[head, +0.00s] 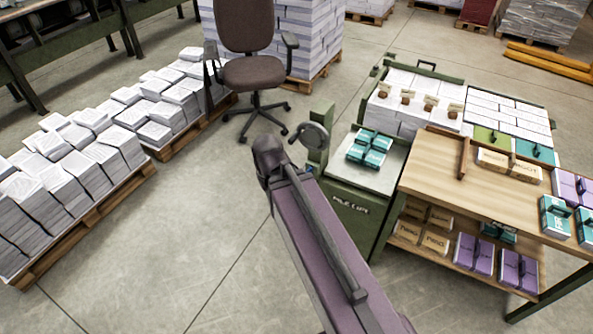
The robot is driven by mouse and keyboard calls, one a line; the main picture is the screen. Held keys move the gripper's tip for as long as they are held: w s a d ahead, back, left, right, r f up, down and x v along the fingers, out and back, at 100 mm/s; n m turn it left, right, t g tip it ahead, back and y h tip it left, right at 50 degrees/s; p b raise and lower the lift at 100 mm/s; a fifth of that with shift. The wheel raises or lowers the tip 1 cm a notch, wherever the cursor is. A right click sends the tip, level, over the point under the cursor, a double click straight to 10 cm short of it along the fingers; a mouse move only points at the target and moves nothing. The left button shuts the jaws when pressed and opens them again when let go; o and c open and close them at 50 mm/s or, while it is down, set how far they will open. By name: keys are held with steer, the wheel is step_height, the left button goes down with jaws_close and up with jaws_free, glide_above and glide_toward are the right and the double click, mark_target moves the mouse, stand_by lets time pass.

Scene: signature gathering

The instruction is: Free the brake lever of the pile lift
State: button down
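My gripper does not show.
A wooden table (440,165) with purple and teal bundles and boxes stands at right. Stacked paper fills pallets at left (85,215). A brown office chair (250,72) stands behind my arm. Bare floor (200,250) lies between the left pallets and my arm.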

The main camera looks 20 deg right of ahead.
mark_target(308, 171)
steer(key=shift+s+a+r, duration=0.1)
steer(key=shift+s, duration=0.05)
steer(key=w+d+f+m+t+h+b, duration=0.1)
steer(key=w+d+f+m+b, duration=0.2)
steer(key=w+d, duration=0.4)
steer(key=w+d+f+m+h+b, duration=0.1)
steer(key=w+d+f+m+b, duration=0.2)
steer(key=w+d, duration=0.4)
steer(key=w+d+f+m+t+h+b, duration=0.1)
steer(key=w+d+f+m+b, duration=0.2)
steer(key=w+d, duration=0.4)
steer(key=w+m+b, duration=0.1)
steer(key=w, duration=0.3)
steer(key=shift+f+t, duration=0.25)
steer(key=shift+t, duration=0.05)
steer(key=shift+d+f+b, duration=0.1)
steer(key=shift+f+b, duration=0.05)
steer(key=shift+b, duration=0.25)
